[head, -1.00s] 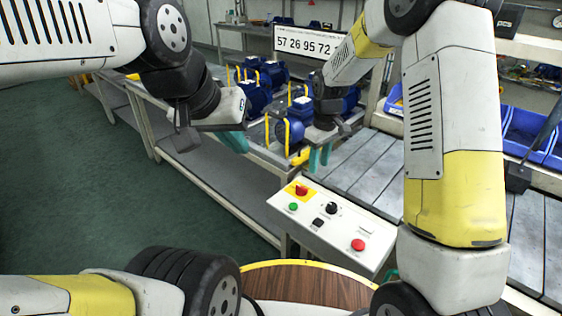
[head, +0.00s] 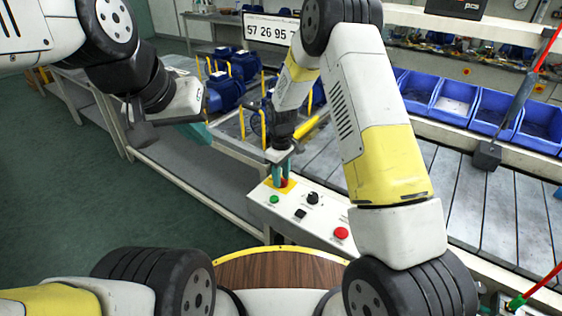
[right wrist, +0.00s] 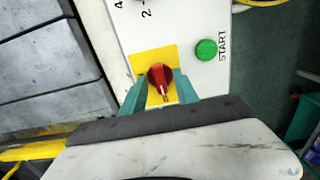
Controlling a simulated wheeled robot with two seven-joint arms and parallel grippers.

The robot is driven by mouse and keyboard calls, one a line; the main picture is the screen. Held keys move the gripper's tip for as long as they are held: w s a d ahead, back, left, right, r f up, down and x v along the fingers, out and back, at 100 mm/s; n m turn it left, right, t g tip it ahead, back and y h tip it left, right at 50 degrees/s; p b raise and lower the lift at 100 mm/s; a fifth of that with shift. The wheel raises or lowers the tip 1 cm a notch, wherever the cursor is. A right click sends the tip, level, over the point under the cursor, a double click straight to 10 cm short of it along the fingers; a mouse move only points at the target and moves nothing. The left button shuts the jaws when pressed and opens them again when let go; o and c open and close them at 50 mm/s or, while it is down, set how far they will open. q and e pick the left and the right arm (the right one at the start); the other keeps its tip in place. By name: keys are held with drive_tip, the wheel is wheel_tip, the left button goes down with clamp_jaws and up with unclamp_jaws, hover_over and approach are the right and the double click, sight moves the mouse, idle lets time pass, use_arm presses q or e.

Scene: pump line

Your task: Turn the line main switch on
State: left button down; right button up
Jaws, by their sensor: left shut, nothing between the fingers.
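The line main switch (right wrist: 161,77) is a red rotary knob on a yellow plate (right wrist: 146,62) on the white control panel (right wrist: 190,20). Its handle bar points toward my gripper in the right wrist view. In the head view the knob is mostly hidden behind the fingers. My right gripper (head: 283,173) is over the panel's yellow plate. Its teal fingers are apart, one on each side of the knob in the right wrist view (right wrist: 161,95); I cannot tell whether they touch it. My left gripper (head: 198,134) is shut and empty, left of and away from the panel.
The panel also carries a green START button (right wrist: 206,50), a black selector (head: 313,198), a black switch (head: 300,214) and a red button (head: 341,233). Blue pumps (head: 225,92) stand behind. Blue bins (head: 455,100) line the right bench. A wooden round top (head: 285,272) is in front.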

drive_tip(key=shift+c, duration=0.5)
clamp_jaws()
drive_tip(key=shift+m, duration=0.4)
drive_tip(key=m, duration=0.3)
drive_tip(key=shift+m, duration=0.4)
drive_tip(key=m, duration=1.3)
drive_tip(key=shift+m, duration=0.3)
